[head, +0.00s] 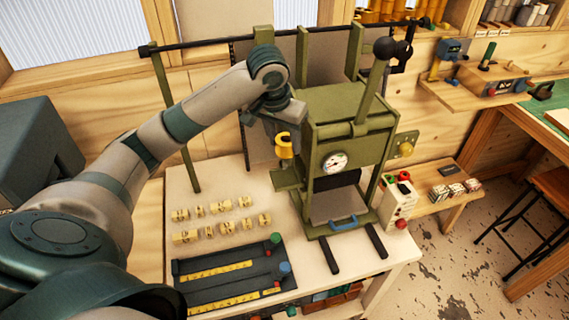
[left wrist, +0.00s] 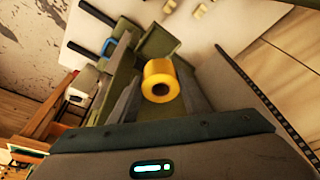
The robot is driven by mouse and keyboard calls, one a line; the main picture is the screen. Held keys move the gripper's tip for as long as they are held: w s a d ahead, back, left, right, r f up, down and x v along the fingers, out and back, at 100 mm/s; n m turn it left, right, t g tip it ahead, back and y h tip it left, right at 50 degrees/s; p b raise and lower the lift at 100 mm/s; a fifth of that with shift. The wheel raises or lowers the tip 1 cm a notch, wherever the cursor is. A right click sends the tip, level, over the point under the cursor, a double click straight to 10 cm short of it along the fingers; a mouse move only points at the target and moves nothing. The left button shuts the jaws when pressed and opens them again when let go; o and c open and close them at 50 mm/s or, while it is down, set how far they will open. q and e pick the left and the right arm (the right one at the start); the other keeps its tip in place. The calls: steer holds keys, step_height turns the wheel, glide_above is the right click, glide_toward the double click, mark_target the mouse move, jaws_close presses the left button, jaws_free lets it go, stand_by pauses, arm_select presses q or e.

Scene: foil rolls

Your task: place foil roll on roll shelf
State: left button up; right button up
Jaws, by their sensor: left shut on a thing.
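A yellow foil roll (head: 284,146) is held in my left gripper (head: 283,138), beside the left side of the olive-green press (head: 345,135). In the left wrist view the roll (left wrist: 160,72) sits between the fingers, its dark core hole facing the camera. A small green ledge (head: 286,180) juts from the press below the roll; the roll appears above and apart from it. A wooden wall shelf (head: 462,28) at the top holds several yellow and orange rolls (head: 405,8). I cannot tell which of these is the roll shelf. My right gripper is out of view.
The white bench top (head: 215,175) holds rows of small brass type pieces (head: 215,208) and a dark tray (head: 225,275). A control box (head: 400,205) stands right of the press. A black bar (head: 270,38) runs behind the press. A side table and stool (head: 545,195) are at right.

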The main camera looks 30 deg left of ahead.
mark_target(285, 156)
arm_select(q)
step_height(285, 156, down, 5)
steer(key=shift+r+p, duration=0.2)
steer(key=shift+p, duration=0.35)
steer(key=shift+f, duration=0.5)
step_height(285, 156, down, 4)
steer(key=shift+r+p, duration=0.2)
steer(key=shift+p, duration=0.55)
steer(key=shift+f, duration=0.25)
steer(key=shift+f, duration=0.1)
steer(key=o, duration=1.1)
